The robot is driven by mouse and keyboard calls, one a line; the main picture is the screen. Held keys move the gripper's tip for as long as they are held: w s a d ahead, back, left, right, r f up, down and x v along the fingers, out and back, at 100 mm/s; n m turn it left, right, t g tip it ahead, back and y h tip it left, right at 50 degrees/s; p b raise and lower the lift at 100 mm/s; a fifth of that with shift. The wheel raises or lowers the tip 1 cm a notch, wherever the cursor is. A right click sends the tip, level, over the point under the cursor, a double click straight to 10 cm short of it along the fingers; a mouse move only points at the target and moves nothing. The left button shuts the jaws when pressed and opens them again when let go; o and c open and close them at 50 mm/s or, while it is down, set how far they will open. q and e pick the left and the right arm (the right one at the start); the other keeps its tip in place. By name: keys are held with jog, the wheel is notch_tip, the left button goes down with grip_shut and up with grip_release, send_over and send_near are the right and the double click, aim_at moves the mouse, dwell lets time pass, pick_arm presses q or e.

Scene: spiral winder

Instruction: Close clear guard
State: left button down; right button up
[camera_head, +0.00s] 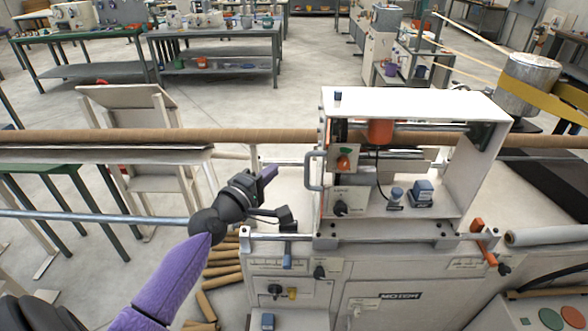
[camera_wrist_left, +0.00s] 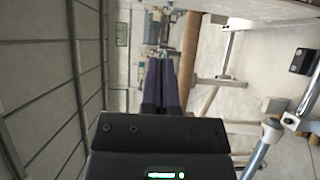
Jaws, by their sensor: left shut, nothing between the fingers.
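The white machine housing (camera_head: 410,103) stands on the winder at the right of the head view. A grey U-shaped handle (camera_head: 309,171) is at its left edge. The clear guard is hard to make out against the housing, and I cannot tell how far open it is. My left gripper (camera_head: 269,171) is shut and empty, a little left of the handle and apart from it. Its purple fingers lie together in the left wrist view (camera_wrist_left: 162,82). My right gripper is not in view.
A long brown tube (camera_head: 230,136) runs across into the housing. A metal rod (camera_head: 90,216) extends left at my left wrist's height. A control box with an orange-red knob (camera_head: 344,162) is beside the handle. A steel drum (camera_head: 528,80) stands at the right.

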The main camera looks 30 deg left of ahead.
pick_arm(q)
jog(key=w+d+p, duration=0.1)
jog(key=d, duration=0.1)
jog(key=w+d+p, duration=0.1)
jog(key=d, duration=0.1)
jog(key=shift+w, duration=0.2)
dwell(0.3)
